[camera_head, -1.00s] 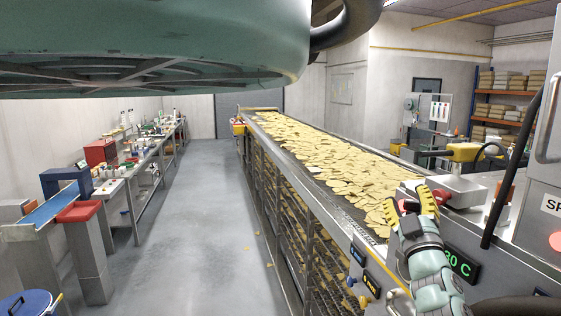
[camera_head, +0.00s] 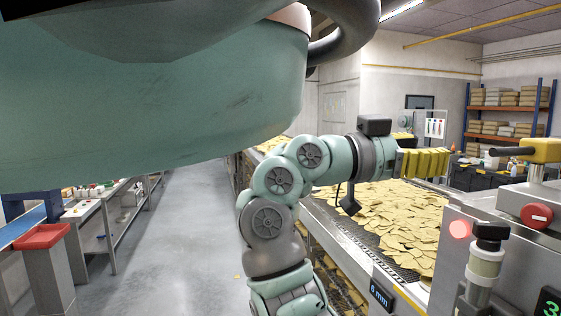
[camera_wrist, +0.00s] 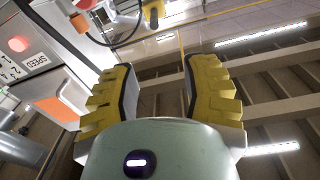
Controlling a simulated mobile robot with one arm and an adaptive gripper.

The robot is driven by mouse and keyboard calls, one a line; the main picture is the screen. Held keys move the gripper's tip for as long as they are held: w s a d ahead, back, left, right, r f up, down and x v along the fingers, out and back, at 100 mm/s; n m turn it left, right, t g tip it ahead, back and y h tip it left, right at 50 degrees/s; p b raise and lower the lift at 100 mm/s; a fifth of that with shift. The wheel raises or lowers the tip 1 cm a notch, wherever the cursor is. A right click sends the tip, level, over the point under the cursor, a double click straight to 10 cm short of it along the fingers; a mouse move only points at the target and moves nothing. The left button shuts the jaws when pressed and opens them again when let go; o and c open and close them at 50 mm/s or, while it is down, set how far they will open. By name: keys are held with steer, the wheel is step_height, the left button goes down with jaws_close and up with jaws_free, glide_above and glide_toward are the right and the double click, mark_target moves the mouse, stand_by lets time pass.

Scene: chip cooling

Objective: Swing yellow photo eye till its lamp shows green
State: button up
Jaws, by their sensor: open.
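The yellow photo eye (camera_head: 541,151) sits on a post at the right edge of the head view, with a dark barrel pointing left. Its lamp colour cannot be made out. My gripper (camera_head: 447,163) is level and points right, left of the photo eye in the picture with a visible gap. The wrist view shows my gripper (camera_wrist: 157,72) with its yellow ribbed fingers apart and nothing between them. A small yellow part at the top of the wrist view (camera_wrist: 153,17) may be the photo eye; I cannot tell for sure.
The conveyor (camera_head: 349,237) full of chips runs behind my arm. A grey control box (camera_head: 463,258) with a lit red round light stands at right, near a red knob (camera_head: 537,215) and a black-capped post (camera_head: 488,258). Shelves (camera_head: 509,110) stand far back.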

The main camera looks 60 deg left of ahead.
mark_target(491, 151)
steer(key=shift+m+g, duration=0.3)
steer(key=p+x, duration=0.8)
steer(key=x, duration=0.1)
steer(key=p+x, duration=0.4)
steer(key=x, duration=0.1)
steer(key=shift+d, duration=0.35)
steer(key=shift+w+d+f+p, duration=0.2)
steer(key=shift+w+p, duration=0.15)
steer(key=shift+w, duration=0.25)
steer(key=shift+c, duration=0.2)
jaws_close()
